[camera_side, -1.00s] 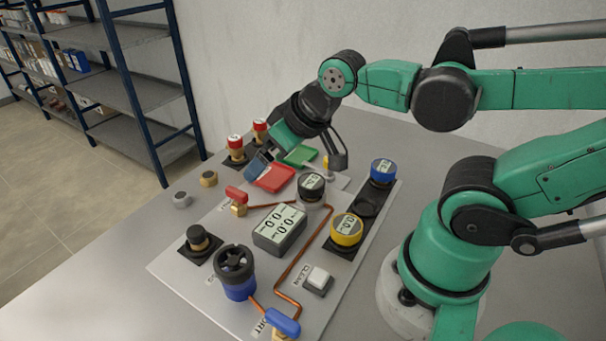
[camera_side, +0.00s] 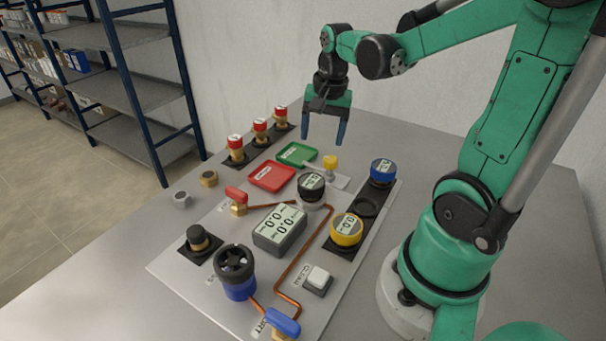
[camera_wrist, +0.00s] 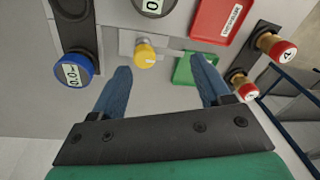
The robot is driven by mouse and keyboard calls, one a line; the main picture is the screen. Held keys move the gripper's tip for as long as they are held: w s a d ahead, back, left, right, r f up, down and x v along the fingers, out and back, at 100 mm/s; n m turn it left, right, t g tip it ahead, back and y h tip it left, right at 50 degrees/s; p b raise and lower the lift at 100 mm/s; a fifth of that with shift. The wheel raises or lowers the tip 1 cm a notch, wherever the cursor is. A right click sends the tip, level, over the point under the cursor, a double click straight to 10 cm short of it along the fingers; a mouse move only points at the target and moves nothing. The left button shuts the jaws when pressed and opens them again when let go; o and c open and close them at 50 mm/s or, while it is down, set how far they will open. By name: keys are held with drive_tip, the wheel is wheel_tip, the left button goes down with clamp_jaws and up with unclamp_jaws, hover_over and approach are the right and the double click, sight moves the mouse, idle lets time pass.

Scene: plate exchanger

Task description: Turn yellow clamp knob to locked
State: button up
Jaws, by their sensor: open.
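The yellow clamp knob (camera_side: 330,162) stands on a small light plate at the far end of the panel, beside the green tray. It also shows in the wrist view (camera_wrist: 145,55), ahead of and between my fingertips. My gripper (camera_side: 326,138) is open and empty, pointing down above the far end of the panel. In the wrist view its two blue fingers (camera_wrist: 164,70) are spread wide, with the knob nearer the left finger. The fingers do not appear to touch the knob. I cannot tell the knob's turn position.
A red tray (camera_side: 272,177) and a green tray (camera_side: 297,154) lie left of the knob. Red-capped brass fittings (camera_side: 260,126) stand behind them. A blue-ringed gauge (camera_side: 383,171), a black-ringed gauge (camera_side: 311,185) and a yellow-ringed gauge (camera_side: 347,230) stand nearby. Copper pipes cross the panel.

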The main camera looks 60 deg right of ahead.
sight(331, 158)
drive_tip(key=d+m, duration=0.1)
drive_tip(key=s+d+f+m, duration=0.1)
drive_tip(key=shift+d+g, duration=0.3)
drive_tip(key=shift+g, duration=0.1)
drive_tip(key=shift+d+f+m, duration=0.1)
drive_tip(key=shift+f+m, duration=0.2)
drive_tip(key=shift+w+f, duration=0.1)
drive_tip(key=shift+f, duration=2.5)
clamp_jaws()
